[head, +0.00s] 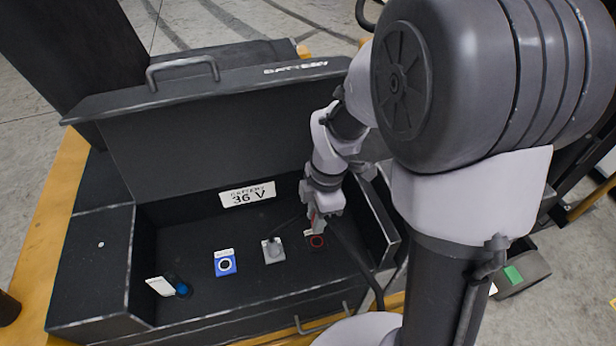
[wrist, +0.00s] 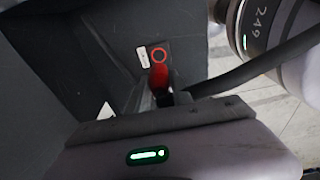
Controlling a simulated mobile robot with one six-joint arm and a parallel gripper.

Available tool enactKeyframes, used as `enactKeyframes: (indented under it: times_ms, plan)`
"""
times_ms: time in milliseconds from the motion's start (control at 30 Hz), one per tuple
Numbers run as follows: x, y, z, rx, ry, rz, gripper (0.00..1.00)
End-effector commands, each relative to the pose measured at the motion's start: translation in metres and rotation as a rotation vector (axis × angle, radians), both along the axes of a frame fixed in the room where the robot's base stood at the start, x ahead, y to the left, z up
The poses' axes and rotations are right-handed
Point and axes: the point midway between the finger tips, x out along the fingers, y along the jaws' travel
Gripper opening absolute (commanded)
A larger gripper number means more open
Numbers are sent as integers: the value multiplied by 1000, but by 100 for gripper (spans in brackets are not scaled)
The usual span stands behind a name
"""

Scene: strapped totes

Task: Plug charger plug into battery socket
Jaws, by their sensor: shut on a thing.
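My gripper (head: 322,222) is shut on a red charger plug (wrist: 158,76) with a thick black cable running off it. In the wrist view the plug points toward a dark socket with a red ring (wrist: 160,55), which shows uncovered just beyond the plug tip. I cannot tell the exact gap between them. In the head view this red-ringed socket (head: 316,242) is on the floor of the open battery box (head: 180,235), right below my gripper. The blue socket (head: 225,264) and the grey socket (head: 273,250) are to its left.
The box lid (head: 220,130) stands open at the back. A white label (head: 247,195) reads 36 V. A dark blue round fitting (head: 182,288) with a white tag is at the box's left. The right wall (head: 375,220) is close to my gripper, and the cable hangs over the front side.

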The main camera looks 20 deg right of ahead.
Motion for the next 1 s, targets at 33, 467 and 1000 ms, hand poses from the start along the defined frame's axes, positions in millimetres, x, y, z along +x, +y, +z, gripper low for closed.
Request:
enactKeyframes:
  times_ms: [33, 467, 1000]
  plan:
    - [0, 0, -1, 0, 0, 0, 0]
    - [-1, 0, -12, 0, 1, 0, 0]
    - [-1, 0, -59, 0, 1, 0, 0]
